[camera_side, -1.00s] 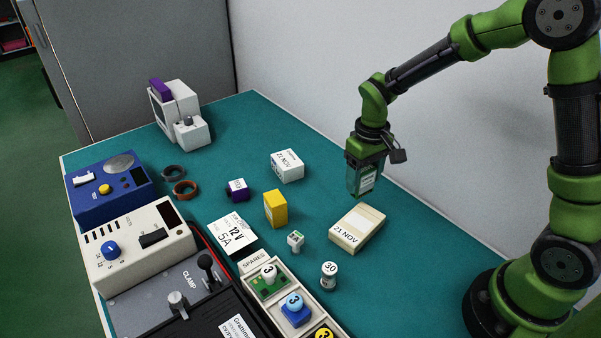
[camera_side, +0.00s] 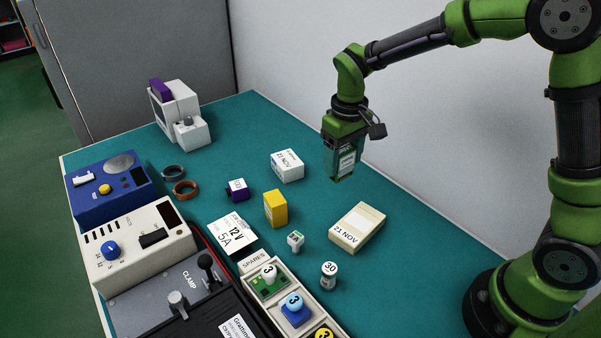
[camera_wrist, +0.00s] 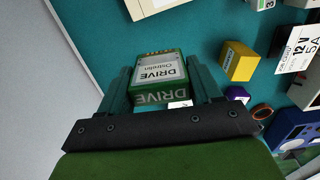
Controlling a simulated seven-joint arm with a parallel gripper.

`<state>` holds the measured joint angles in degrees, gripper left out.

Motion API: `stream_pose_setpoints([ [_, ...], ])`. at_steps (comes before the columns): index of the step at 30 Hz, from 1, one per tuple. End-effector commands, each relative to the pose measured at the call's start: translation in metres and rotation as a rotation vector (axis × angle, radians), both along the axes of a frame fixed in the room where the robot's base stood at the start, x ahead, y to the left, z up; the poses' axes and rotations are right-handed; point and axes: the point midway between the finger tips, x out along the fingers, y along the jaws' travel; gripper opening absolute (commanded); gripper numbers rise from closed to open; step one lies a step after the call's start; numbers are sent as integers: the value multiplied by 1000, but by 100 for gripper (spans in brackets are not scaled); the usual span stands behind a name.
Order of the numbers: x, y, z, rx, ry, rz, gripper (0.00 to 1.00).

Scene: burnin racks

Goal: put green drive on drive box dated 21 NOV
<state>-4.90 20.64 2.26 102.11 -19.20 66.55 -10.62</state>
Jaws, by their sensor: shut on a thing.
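My gripper (camera_side: 341,168) is shut on the green drive (camera_wrist: 160,79), which has a white label reading DRIVE. The drive hangs upright between the fingers, above the mat, and also shows in the side view (camera_side: 346,164). Two boxes read 21 NOV. A white one (camera_side: 288,166) lies to the left of my gripper; in the wrist view only a small white bit (camera_wrist: 180,104) shows beside the drive. A cream one (camera_side: 358,228) lies nearer the camera, below my gripper in the side view. Nothing lies on top of either box.
A yellow block (camera_side: 276,208), a purple cube (camera_side: 237,190) and two rings (camera_side: 185,189) lie to the left. Small parts stand near the spares tray (camera_side: 249,265). A white device (camera_side: 181,113) stands at the back. A grey wall runs behind the teal mat.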

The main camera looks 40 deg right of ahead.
Motion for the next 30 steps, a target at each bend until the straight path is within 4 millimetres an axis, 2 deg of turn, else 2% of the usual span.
stream_pose_setpoints([
  [9, 68, 8, -9, 0, 9, 0, 31],
  [18, 124, 15, -15, 0, 9, -1, 31],
  [24, 145, 17, -16, 0, 9, 0, 31],
  [30, 150, 18, -22, 0, 11, 0, 31],
])
